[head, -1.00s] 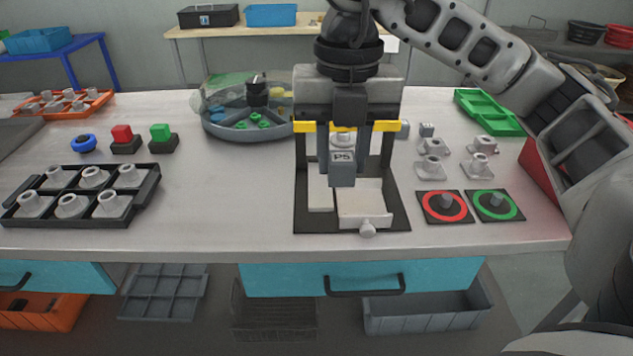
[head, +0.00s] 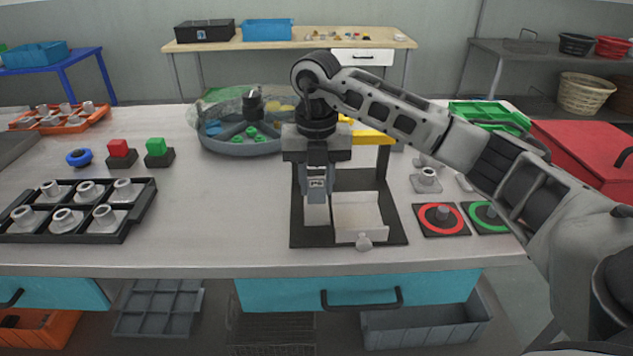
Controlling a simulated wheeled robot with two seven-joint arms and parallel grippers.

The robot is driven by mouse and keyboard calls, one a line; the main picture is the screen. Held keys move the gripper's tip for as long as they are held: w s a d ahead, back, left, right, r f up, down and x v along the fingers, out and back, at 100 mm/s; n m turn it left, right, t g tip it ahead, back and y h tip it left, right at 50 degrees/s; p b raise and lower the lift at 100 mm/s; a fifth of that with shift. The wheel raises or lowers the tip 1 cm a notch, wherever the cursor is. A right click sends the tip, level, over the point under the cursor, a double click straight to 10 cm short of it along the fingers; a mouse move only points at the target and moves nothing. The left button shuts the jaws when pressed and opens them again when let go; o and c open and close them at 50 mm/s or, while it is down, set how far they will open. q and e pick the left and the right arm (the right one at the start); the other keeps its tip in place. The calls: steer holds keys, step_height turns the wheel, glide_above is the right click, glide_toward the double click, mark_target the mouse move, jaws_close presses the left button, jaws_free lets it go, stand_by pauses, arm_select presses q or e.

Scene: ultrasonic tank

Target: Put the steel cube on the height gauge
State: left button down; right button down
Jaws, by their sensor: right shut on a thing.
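My right gripper (head: 316,190) points straight down and is shut on the grey steel cube (head: 317,183), whose printed label is partly visible. The height gauge has a black base (head: 383,240), dark uprights and a yellow crossbar (head: 372,137). My gripper hides the crossbar's left part. On the base are a pale block (head: 316,214) at the left and a white tray with a knob (head: 358,212) at the right. The cube is over or on the pale block; I cannot tell if they touch. My left gripper is not in view.
Left on the bench are a black rack of fittings (head: 147,205) and coloured buttons (head: 119,148). A round divided tank (head: 240,141) stands behind. Right are red-ringed (head: 458,231) and green-ringed pads, fittings and a green tray (head: 488,112).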

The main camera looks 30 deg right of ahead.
steer(key=shift+f, duration=0.45)
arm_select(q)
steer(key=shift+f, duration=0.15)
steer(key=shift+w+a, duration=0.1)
arm_select(e)
steer(key=shift+f, duration=0.1)
steer(key=shift+f+b, duration=0.35)
steer(key=shift+f, duration=0.15)
steer(key=c, duration=1.1)
jaws_free()
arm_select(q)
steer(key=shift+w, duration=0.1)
arm_select(e)
steer(key=shift+o, duration=0.2)
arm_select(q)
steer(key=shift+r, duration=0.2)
